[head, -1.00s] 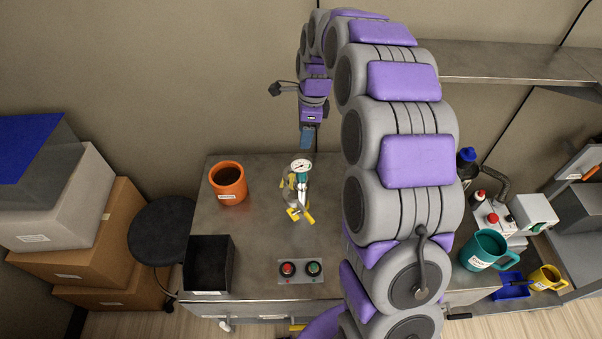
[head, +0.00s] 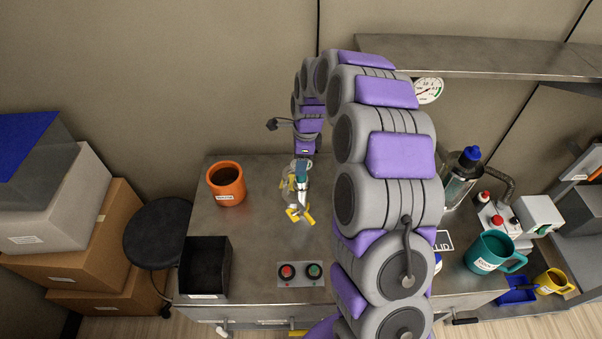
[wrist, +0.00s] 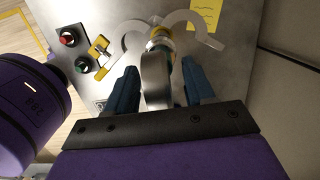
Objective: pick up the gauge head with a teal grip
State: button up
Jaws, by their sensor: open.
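The gauge head with its teal grip (head: 302,184) stands upright on a fitting with yellow parts, in the middle of the bench. My gripper (head: 303,169) comes down over it from behind and hides most of its dial. In the wrist view the gauge head (wrist: 156,78) shows edge-on as a rounded grey body between the two blue fingers of my gripper (wrist: 160,88). The fingers are open, one on each side, with a visible gap at least on the left. The teal grip is mostly hidden there.
A yellow-handled valve (head: 298,214) sits just in front of the gauge, and a red and green button panel (head: 300,272) is nearer. An orange mug (head: 227,184) and a black bin (head: 205,267) stand left. A teal mug (head: 492,252) is right. A shelf (head: 480,55) overhangs the right.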

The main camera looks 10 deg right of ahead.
jog(key=shift+c, duration=0.2)
grip_shut()
dwell(1.1)
